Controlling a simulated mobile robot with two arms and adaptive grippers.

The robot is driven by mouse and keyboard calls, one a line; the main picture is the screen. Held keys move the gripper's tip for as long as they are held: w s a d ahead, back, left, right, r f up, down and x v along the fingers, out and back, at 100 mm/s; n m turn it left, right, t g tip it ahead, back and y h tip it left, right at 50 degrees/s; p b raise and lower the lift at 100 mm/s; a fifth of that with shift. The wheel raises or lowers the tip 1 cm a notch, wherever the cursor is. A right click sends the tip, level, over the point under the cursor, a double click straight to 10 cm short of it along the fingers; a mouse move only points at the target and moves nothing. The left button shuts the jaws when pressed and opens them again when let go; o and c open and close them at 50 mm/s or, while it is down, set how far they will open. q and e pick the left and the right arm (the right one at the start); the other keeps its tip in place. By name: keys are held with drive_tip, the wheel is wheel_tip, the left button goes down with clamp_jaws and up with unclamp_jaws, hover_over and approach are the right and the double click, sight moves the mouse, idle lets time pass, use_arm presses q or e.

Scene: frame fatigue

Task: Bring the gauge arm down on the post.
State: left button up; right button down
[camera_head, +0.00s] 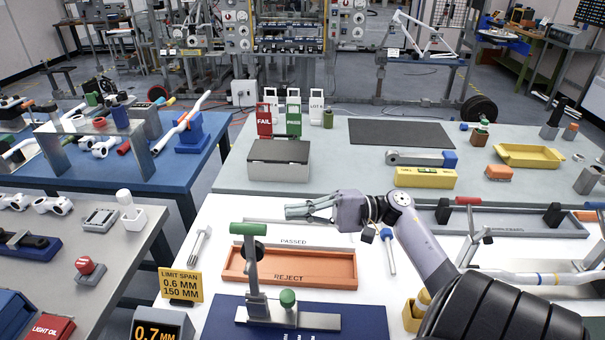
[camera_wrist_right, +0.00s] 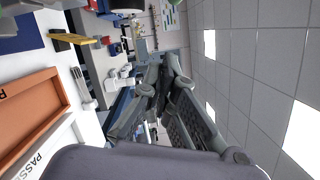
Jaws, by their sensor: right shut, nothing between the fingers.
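The gauge stands on a blue mat (camera_head: 366,318) at the front of the white table. Its gauge arm (camera_head: 254,280) is upright, with a green handle (camera_head: 250,229) across its top. The post (camera_head: 288,299) is short and green-topped, on the gauge's metal base, to the right of the arm's foot. The raised arm is apart from the post. My right gripper (camera_head: 290,212) is shut and empty, pointing left, behind and to the right of the green handle without touching it. Its fingers also show in the right wrist view (camera_wrist_right: 160,95). My left gripper is out of view.
An orange tray labelled REJECT (camera_head: 335,281) lies behind the gauge, with a PASSED tray at its back. A yellow limit sign (camera_head: 181,286) and a display reading 0.7 MM (camera_head: 158,330) stand to the left. A blue-headed tool (camera_head: 388,250) lies by my right arm.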

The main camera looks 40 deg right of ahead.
drive_tip(key=a+r+p, duration=0.2)
drive_tip(key=a+p, duration=0.3)
drive_tip(key=a, duration=0.2)
drive_tip(key=shift+w+a, duration=0.25)
drive_tip(key=shift+w, duration=0.2)
